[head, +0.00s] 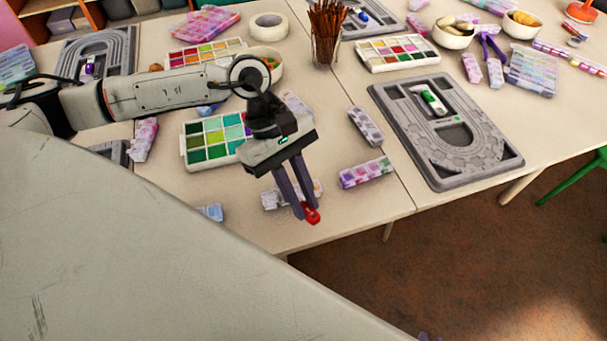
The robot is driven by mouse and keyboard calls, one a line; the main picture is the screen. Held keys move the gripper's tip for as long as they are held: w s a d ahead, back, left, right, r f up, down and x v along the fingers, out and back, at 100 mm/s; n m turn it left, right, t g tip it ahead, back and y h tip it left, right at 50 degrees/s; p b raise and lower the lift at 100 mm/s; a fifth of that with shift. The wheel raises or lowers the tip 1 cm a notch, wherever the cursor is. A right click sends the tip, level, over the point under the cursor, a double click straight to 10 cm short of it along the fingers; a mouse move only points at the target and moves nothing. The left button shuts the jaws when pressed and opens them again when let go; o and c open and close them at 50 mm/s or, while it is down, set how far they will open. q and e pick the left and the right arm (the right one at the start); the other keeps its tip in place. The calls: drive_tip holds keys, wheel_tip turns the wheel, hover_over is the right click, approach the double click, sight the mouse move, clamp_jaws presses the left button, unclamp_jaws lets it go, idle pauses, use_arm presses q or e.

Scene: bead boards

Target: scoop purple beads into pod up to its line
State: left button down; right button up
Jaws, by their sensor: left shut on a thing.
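My left gripper (297,197) points down over the near edge of the table, shut on a small red thing (311,215) at its fingertips. The red thing may be a scoop; most of it is hidden, so I cannot tell. A white bead box (187,160) with green, blue and purple compartments lies behind and left of the gripper. A purple compartment (232,119) shows at its back right. I cannot make out which thing is the pod. A whitish patterned case (272,199) lies behind the fingers, partly hidden. My right gripper is not in view.
A grey bead board (480,160) with a green and white tube (432,101) lies on the right. A pink-purple case (366,172) and a grey case (366,126) lie between. A pencil cup (326,45) stands behind. The table's front edge is close to the gripper.

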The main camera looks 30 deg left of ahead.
use_arm(q)
drive_tip(key=shift+w+a+f+h+b, duration=0.1)
drive_tip(key=shift+a+f+h+b, duration=0.1)
drive_tip(key=shift+f+b, duration=0.3)
drive_tip(key=shift+w+a+f+h+b, duration=0.1)
drive_tip(key=shift+f+h+b, duration=0.1)
drive_tip(key=shift+f+b, duration=0.3)
drive_tip(key=shift+w+a+r+g+h+b, duration=0.15)
drive_tip(key=shift+a+r+g+h+b, duration=0.2)
drive_tip(key=shift+h, duration=0.55)
drive_tip(key=shift+w+a+r+g+h+b, duration=0.1)
drive_tip(key=shift+a+r+g+h+b, duration=0.15)
drive_tip(key=shift+h, duration=0.25)
drive_tip(key=shift+w+a+r+g+h+b, duration=0.1)
drive_tip(key=shift+a+g+h+b, duration=0.15)
drive_tip(key=shift+h, duration=0.25)
drive_tip(key=shift+s+d+r, duration=0.1)
drive_tip(key=shift+d+r, duration=0.05)
drive_tip(key=shift+r, duration=0.1)
drive_tip(key=shift+b, duration=0.45)
drive_tip(key=shift+a+h+b, duration=0.2)
drive_tip(key=shift+h+b, duration=0.1)
drive_tip(key=shift+r, duration=0.2)
